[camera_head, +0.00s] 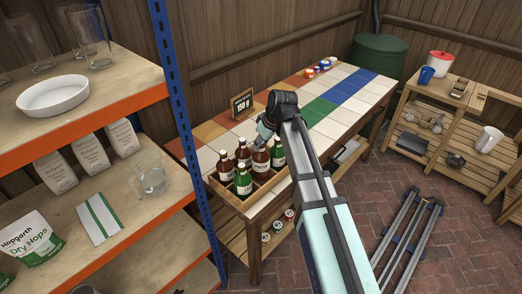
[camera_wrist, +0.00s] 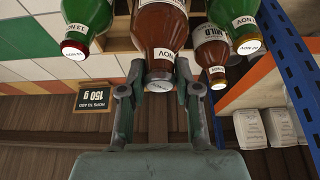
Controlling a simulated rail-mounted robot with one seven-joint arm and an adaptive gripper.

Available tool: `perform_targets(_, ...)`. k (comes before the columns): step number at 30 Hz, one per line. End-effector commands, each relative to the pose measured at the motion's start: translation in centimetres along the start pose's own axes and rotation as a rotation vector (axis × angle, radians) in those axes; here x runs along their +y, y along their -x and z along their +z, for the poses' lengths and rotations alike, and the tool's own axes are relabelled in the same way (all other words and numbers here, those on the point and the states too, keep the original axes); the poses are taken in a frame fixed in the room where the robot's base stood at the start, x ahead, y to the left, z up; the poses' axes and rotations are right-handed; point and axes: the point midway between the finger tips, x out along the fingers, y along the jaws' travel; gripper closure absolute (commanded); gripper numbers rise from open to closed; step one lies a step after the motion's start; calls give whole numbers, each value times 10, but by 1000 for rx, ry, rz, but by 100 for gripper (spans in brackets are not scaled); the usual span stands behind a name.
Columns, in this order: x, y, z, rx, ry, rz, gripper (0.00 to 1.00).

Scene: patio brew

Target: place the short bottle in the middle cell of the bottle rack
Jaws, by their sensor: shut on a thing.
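My gripper (camera_wrist: 160,88) is shut on the neck of a brown bottle (camera_wrist: 160,32) with a pale cap. In the head view this brown bottle (camera_head: 261,161) is upright among the other bottles, over the middle part of the wooden bottle rack (camera_head: 226,193). I cannot tell whether its base rests in the cell. A green bottle (camera_head: 243,181) stands in front of it and another green bottle (camera_head: 278,152) to its right. Brown bottles (camera_head: 225,170) and (camera_head: 243,149) stand to its left. My gripper (camera_head: 264,138) is partly hidden by my arm.
The rack is at the near end of a tiled table (camera_head: 318,118). A small sign (camera_head: 242,104) stands behind it. A shelf with a blue post (camera_head: 185,120) is close on the left. Small colored jars (camera_head: 320,68) stand at the far end; tiles between are clear.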

Motion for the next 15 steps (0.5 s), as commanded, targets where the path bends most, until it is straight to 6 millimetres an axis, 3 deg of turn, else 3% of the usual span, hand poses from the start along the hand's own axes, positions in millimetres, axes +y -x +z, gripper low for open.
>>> perform_targets(7,0,-11,5,0,-1,-1,100)
perform_targets(15,0,-36,16,0,-1,-1,100)
